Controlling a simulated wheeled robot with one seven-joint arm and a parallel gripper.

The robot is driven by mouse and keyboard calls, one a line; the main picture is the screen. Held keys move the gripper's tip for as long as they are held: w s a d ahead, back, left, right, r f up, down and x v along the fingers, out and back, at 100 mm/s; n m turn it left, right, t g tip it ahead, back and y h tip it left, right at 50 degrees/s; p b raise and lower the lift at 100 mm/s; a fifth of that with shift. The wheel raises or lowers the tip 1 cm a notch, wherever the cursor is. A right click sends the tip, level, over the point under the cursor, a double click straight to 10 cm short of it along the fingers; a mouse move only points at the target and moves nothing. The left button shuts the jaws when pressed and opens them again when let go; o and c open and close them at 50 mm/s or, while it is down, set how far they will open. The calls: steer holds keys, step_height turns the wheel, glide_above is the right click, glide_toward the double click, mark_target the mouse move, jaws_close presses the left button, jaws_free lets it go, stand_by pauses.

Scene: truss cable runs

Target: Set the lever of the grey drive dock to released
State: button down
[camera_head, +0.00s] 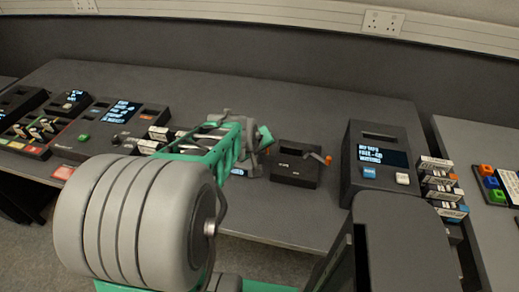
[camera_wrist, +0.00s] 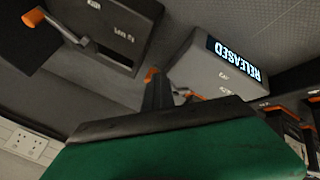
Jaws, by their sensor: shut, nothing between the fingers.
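The grey drive dock (camera_wrist: 200,70) is right of centre in the wrist view, and its lit screen reads RELEASED. Its lever (camera_wrist: 191,95), a grey arm with an orange end, shows at the dock's lower edge, partly hidden by my gripper. My gripper (camera_wrist: 152,80) is shut and empty, its dark fingers just left of the lever. I cannot tell whether they touch it. In the head view my gripper (camera_head: 250,143) is over the middle of the bench and hides most of the grey dock.
A darker dock (camera_head: 295,170) with an orange-tipped lever (camera_head: 328,160) stands right of my gripper. Beyond it is a large unit with a screen (camera_head: 382,156), beside stacked labelled modules (camera_head: 438,178). More panels (camera_head: 110,118) fill the left. The bench's back strip is clear.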

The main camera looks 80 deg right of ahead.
steer(key=shift+s, duration=0.15)
steer(key=s+p+v, duration=0.1)
steer(key=p+v, duration=0.6)
steer(key=v, duration=0.3)
steer(key=shift+w, duration=0.35)
